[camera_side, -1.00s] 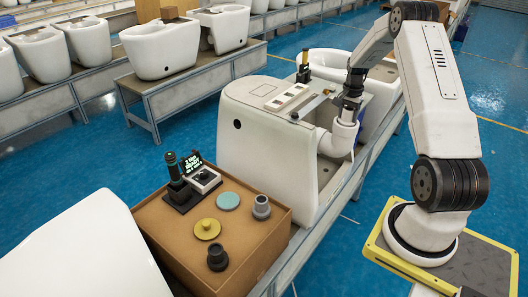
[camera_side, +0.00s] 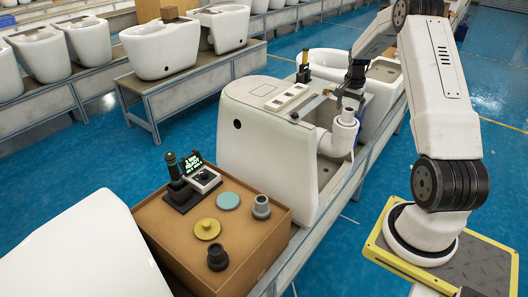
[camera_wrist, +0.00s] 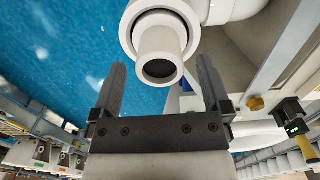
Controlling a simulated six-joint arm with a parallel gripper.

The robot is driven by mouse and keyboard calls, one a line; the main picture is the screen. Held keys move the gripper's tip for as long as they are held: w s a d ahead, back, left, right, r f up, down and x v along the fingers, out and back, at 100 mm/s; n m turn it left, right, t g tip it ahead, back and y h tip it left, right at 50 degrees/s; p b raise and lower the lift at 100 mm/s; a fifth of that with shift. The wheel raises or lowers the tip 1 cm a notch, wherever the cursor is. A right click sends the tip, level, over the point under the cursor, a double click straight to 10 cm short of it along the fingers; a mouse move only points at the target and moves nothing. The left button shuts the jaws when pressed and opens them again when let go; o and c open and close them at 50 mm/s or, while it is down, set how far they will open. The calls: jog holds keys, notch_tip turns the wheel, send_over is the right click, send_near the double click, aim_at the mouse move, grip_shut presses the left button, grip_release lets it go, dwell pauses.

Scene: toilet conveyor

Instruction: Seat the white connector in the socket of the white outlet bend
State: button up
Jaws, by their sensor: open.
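The white connector (camera_side: 348,116) stands upright in the top of the white outlet bend (camera_side: 339,140), at the back of the toilet. In the wrist view the connector (camera_wrist: 163,45) is a tube with a dark open end, ringed by the wider rim of the bend's socket (camera_wrist: 135,24). How deep it sits is hard to tell. My gripper (camera_side: 351,93) is just above the connector. Its two dark fingers are spread apart with a gap on both sides of the tube, and it holds nothing.
The white toilet body (camera_side: 255,140) stands beside the bend on the conveyor. A brown box (camera_side: 150,215) at front left carries a yellow disc (camera_side: 207,229), a teal disc (camera_side: 228,201) and dark fittings. Blue floor is open around the line.

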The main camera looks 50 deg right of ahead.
aim_at(349, 109)
notch_tip(349, 109, up, 9)
dwell(0.4)
jog(key=shift+a, duration=0.1)
dwell(0.4)
jog(key=w+a+f+n+t, duration=0.1)
jog(key=w+a+n, duration=0.25)
jog(key=a, duration=0.85)
jog(key=w+a+n, duration=0.2)
jog(key=a+n, duration=0.3)
jog(key=a, duration=0.7)
jog(key=s+a+f+n, duration=0.1)
jog(key=s+a+n, duration=0.2)
jog(key=a, duration=0.3)
jog(key=s+a+f+n+t, duration=0.1)
jog(key=s+a+n, duration=0.2)
jog(key=a, duration=0.3)
jog(key=s+a+f+n, duration=0.1)
jog(key=s+a+n, duration=0.2)
jog(key=a, duration=0.3)
jog(key=shift+s+a+f+t, duration=0.3)
jog(key=shift+s+a+f, duration=0.1)
jog(key=shift+s, duration=0.05)
jog(key=shift+n, duration=0.25)
